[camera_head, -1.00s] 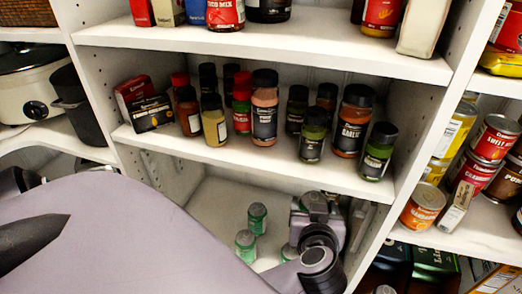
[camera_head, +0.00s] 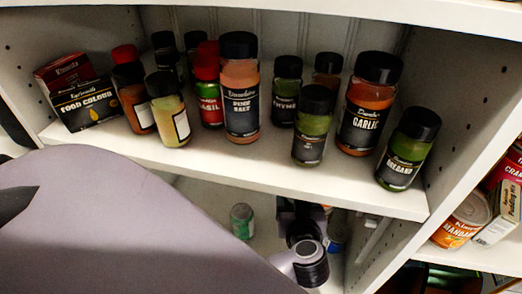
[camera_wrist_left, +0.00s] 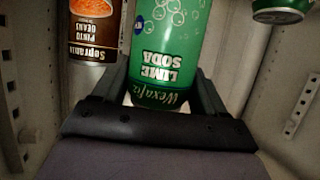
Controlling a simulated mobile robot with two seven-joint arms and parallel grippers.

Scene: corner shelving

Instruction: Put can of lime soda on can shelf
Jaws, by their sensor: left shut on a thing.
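In the left wrist view, the green can of lime soda (camera_wrist_left: 170,45) is between the fingers of my left gripper (camera_wrist_left: 166,88), which is shut on it. Its lettering appears upside down in the picture. In the head view my left gripper (camera_head: 298,222) is inside the lower shelf bay (camera_head: 200,200), with its fingers and the held can hidden. Another green can (camera_head: 242,220) stands in that bay, left of the gripper. A green can (camera_wrist_left: 282,10) also shows at the top right of the wrist view. My right gripper is out of view.
A brown pinto beans can (camera_wrist_left: 93,30) is close beside the held can in the wrist view. The spice shelf (camera_head: 270,178) is above the bay, with several jars. White side panels (camera_head: 455,140) bound the space. A mandarin can (camera_head: 462,220) is on the right-hand shelf.

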